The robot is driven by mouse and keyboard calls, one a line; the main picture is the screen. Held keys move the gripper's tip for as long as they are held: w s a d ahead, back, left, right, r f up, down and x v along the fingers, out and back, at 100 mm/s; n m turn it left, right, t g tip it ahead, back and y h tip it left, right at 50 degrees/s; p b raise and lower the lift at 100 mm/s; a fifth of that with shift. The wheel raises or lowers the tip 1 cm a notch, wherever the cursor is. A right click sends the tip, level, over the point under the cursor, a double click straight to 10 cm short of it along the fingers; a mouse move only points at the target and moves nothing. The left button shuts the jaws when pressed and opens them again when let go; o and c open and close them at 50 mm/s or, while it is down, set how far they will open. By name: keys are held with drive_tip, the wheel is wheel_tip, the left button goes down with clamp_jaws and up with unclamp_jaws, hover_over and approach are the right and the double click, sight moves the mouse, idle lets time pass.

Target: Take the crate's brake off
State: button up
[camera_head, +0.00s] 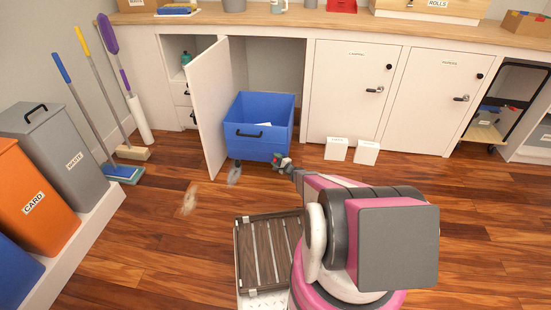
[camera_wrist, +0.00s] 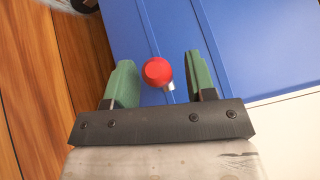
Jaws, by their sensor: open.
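The blue crate (camera_head: 256,146) stands on the floor at the open cabinet bay, with a black handle on its front and a white item inside. Its blue wall (camera_wrist: 230,45) fills much of the wrist view. A red knob (camera_wrist: 157,71) on a short metal stem shows against the crate, and appears to be the brake. My gripper (camera_wrist: 159,72) is open, with one green finger on each side of the knob and visible gaps to both. In the head view my gripper (camera_head: 283,163) is low at the crate's front right, and the knob is not clear there.
An open white cabinet door (camera_head: 210,105) stands just left of the crate. Bins and brooms are at left.

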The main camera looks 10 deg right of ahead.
drive_tip(key=shift+w+a, duration=0.15)
drive_tip(key=shift+w, duration=0.05)
clamp_jaws()
